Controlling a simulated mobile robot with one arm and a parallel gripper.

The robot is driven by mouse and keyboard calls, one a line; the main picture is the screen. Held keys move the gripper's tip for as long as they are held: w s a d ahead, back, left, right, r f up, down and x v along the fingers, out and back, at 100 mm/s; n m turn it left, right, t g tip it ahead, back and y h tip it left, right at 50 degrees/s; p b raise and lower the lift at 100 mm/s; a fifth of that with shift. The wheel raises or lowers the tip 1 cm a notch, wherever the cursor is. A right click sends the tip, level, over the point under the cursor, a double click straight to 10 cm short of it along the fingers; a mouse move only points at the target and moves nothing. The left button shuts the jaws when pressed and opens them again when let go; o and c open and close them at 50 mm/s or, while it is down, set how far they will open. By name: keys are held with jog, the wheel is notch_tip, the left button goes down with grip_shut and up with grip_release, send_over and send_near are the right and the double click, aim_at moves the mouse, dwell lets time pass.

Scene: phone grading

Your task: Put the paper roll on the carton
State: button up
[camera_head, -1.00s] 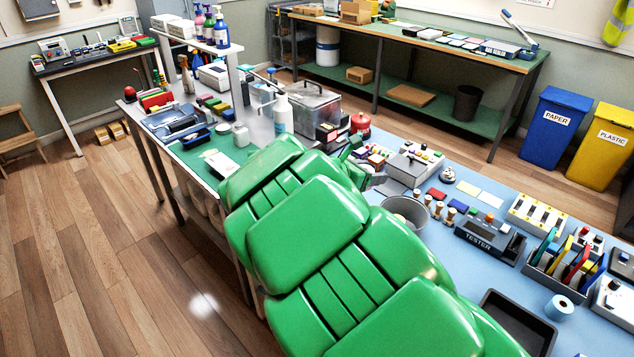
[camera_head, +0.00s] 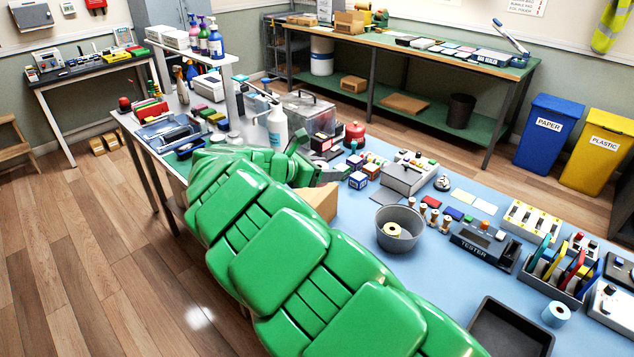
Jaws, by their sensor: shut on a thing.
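My green arm reaches from the lower right to the middle of the blue-topped bench. My gripper (camera_head: 322,174), small and partly hidden by the arm, is over the bench near small coloured boxes. It looks closed, but what it holds cannot be made out. A brown carton (camera_head: 320,203) stands on the bench just in front of the gripper, partly covered by my arm. A white-faced roll with a blue side (camera_head: 556,314) stands at the lower right, apart from the gripper. A yellowish roll (camera_head: 393,230) lies in a grey round bin. I cannot tell which is the paper roll.
The grey bin (camera_head: 383,243), a tester (camera_head: 484,246) and a black tray (camera_head: 497,338) stand right of my arm. A white bottle (camera_head: 277,128) and clear case (camera_head: 309,120) stand behind the gripper. Bare bench (camera_head: 385,280) shows between arm and tray.

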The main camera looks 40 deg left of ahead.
notch_tip(320, 180, down, 2)
jog(key=w+a, duration=0.2)
jog(key=a, duration=0.1)
send_over(318, 189)
jog(key=shift+s+d+f, duration=0.1)
jog(key=shift+s+f, duration=0.05)
jog(key=shift+f, duration=2.9)
jog(key=shift+w+a+f, duration=0.25)
jog(key=shift+f, duration=1.65)
jog(key=shift+f, duration=0.1)
jog(key=o, duration=1.1)
jog(key=shift+c, duration=0.2)
